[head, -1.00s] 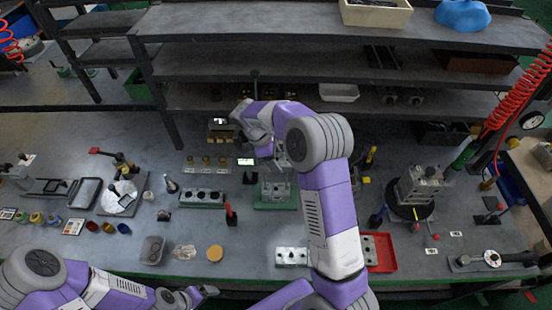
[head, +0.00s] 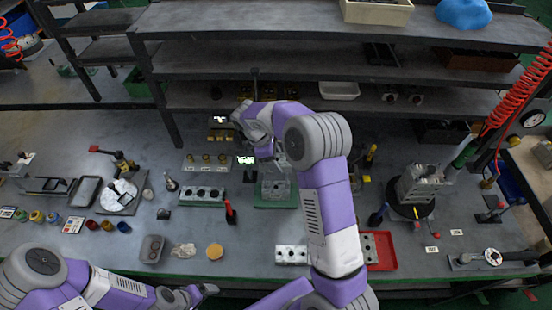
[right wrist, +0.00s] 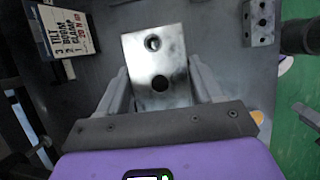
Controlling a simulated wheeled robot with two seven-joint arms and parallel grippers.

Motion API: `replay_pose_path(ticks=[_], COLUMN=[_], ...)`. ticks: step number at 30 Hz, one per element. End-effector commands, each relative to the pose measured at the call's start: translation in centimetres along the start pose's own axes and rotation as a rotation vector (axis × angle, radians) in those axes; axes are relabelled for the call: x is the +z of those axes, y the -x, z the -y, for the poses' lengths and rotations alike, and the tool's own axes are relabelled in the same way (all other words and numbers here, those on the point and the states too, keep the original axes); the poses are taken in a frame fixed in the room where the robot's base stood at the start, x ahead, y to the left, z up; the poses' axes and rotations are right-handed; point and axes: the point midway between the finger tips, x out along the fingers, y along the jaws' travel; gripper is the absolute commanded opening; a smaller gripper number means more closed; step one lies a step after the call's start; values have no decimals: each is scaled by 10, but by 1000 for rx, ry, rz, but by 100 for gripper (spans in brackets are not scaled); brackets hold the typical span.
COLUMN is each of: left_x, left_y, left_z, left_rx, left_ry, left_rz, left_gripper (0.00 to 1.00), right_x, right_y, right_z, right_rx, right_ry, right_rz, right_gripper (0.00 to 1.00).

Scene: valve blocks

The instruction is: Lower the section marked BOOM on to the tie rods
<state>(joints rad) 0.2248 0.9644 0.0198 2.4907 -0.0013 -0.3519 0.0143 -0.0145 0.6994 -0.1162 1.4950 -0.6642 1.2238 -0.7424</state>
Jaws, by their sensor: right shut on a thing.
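My right gripper (right wrist: 158,85) is shut on a silver metal section (right wrist: 158,55), with one finger on each side. Two round holes show in its face in the right wrist view; no BOOM mark is readable there. In the head view my right gripper (head: 278,158) is above the green stand (head: 263,205) at the middle of the bench, largely hidden by my own arm. Pale, glassy-looking block shapes (head: 277,188) are on the stand. The tie rods and any gap below the held section cannot be made out. My left gripper (head: 207,290) is low at the front edge, its jaw state unclear.
A card (right wrist: 66,38) reading TILT, BOOM, CLAMP shows in the right wrist view. A row of bored blocks (head: 203,194) stands left of the stand, beside a red-handled tool (head: 230,210). A red tray (head: 384,262) and a round turntable with a metal block (head: 422,183) are to the right.

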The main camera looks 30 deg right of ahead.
Motion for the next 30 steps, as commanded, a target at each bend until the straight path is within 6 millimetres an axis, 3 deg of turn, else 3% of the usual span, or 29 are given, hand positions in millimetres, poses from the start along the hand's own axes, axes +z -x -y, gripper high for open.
replay_pose_path(ticks=[30], left_x=[-1], left_y=[-14], left_z=[5], left_rx=[0], left_ry=[0], left_rz=[0], left_gripper=[92], right_x=[-9], right_y=[-23], right_z=[0], right_rx=[0], right_ry=[0], right_rz=[1], right_gripper=[16])
